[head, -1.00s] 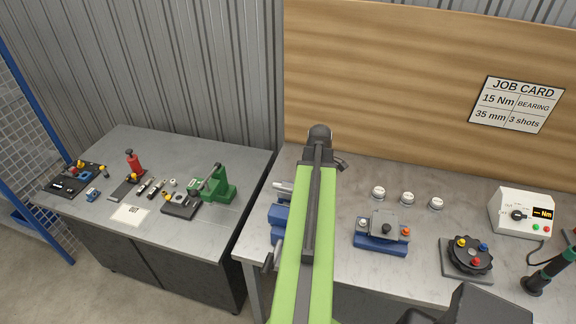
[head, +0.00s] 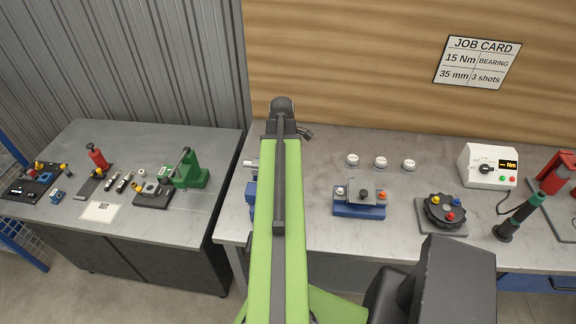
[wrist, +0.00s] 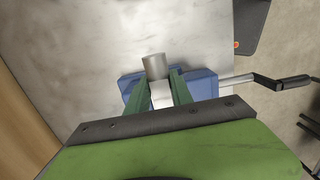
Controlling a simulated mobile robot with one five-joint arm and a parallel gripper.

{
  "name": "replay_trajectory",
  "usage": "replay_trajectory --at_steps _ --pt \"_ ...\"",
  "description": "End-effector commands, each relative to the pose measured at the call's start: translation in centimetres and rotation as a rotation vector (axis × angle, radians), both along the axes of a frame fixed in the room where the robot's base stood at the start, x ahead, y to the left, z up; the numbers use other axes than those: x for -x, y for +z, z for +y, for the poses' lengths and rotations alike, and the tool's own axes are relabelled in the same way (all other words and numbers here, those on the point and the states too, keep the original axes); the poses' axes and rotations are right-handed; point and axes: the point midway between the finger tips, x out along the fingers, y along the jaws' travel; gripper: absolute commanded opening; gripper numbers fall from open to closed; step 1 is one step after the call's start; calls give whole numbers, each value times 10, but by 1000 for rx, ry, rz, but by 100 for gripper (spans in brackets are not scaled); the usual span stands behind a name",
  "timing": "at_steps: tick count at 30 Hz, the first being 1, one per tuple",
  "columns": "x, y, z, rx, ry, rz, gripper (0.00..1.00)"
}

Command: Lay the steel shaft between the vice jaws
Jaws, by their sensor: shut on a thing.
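The steel shaft (wrist: 155,67) is a short grey cylinder in the wrist view, between the two green fingers of my gripper (wrist: 157,77), which is shut on it. The blue vice (wrist: 203,84) lies under and around the fingers, with its crank handle (wrist: 267,82) to the right. The shaft appears over the middle of the vice; I cannot tell whether it touches the jaws. In the head view the vice (head: 252,196) is mostly hidden behind my arm. A silvery piece (head: 252,163) shows just beyond it; I cannot tell what it is.
Right of the vice on the bench (head: 310,160) stand a blue fixture (head: 359,210), several white round pieces (head: 381,162), a dial plate (head: 445,211) and a torque box (head: 487,166). A second table (head: 190,218) at left holds a green press (head: 190,172). A gap separates the tables.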

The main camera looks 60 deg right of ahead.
Motion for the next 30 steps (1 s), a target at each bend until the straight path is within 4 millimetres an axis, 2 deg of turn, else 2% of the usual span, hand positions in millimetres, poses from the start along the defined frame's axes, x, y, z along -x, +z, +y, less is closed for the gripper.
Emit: replay_trajectory --at_steps 1,30 --pt "0 -6 0 0 0 -1 0" --pt "-1 -64 1 0 2 -1 0"
